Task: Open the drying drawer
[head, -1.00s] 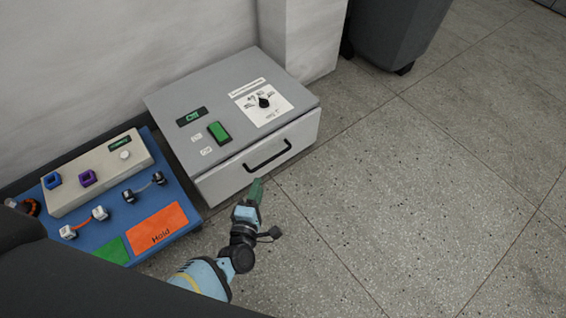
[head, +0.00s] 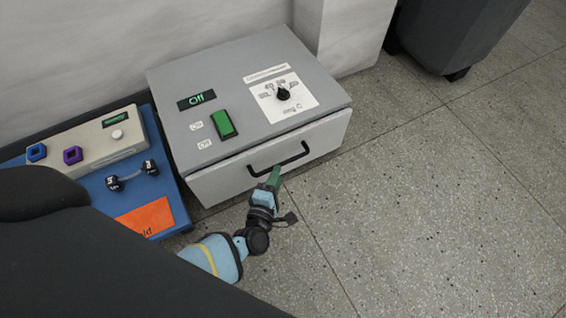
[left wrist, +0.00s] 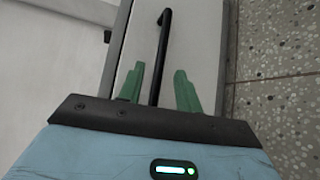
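The drying drawer (head: 240,172) is the white front of a grey box with a black bar handle (head: 279,160). A narrow dark gap shows along its top edge, and the front looks flush or nearly flush with the box. My left gripper (head: 273,178) is at the handle's lower side in the head view. In the left wrist view my left gripper (left wrist: 162,88) is open, with one green finger on each side of the handle (left wrist: 161,60). The fingers look apart from the bar. My right gripper is not in view.
The box top (head: 215,80) carries a green switch (head: 223,124), a display reading "Off" (head: 197,99) and a black dial (head: 283,94). A blue board (head: 175,205) with connectors stands left. A dark bin (head: 450,35) stands back right. Floor in front is clear.

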